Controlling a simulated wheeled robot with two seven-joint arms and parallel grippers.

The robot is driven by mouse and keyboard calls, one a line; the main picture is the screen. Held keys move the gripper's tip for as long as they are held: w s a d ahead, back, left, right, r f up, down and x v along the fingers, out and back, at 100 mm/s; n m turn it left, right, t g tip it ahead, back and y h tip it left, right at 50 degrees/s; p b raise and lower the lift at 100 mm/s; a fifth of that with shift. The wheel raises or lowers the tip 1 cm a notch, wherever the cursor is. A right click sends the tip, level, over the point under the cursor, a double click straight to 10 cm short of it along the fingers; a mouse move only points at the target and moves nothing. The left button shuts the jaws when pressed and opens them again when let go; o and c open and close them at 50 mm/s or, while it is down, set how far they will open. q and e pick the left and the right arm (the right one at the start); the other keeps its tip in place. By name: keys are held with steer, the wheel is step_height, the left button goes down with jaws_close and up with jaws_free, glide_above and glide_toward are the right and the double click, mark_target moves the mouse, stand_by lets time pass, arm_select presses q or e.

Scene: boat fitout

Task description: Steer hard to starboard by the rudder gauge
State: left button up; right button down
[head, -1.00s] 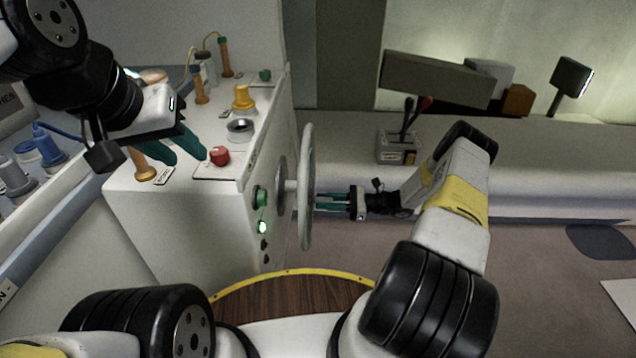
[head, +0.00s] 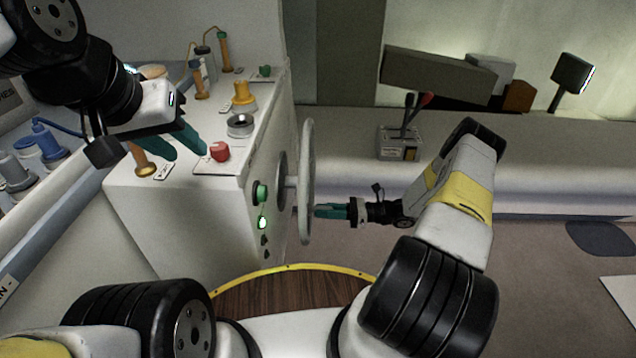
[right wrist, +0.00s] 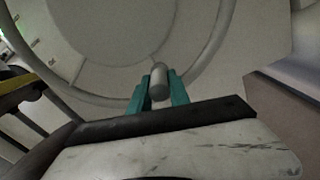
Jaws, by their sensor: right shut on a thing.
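The grey steering wheel (head: 306,182) stands edge-on in the head view, on the side face of the white console. My right gripper (head: 322,211) is at the wheel's right side. In the right wrist view my right gripper (right wrist: 158,90) is shut on the wheel's knob (right wrist: 159,82), a short pale cylinder in front of the rim.
The white console (head: 170,225) carries a red button (head: 219,151), a yellow knob (head: 243,92) and green side buttons (head: 260,193). A throttle box with levers (head: 400,142) sits on the ledge behind. Brown floor is open at right.

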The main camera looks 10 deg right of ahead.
steer(key=c, duration=1.2)
jaws_free()
steer(key=s+d, duration=0.1)
steer(key=d, duration=0.6)
steer(key=shift+s+d, duration=0.3)
steer(key=shift+d, duration=0.05)
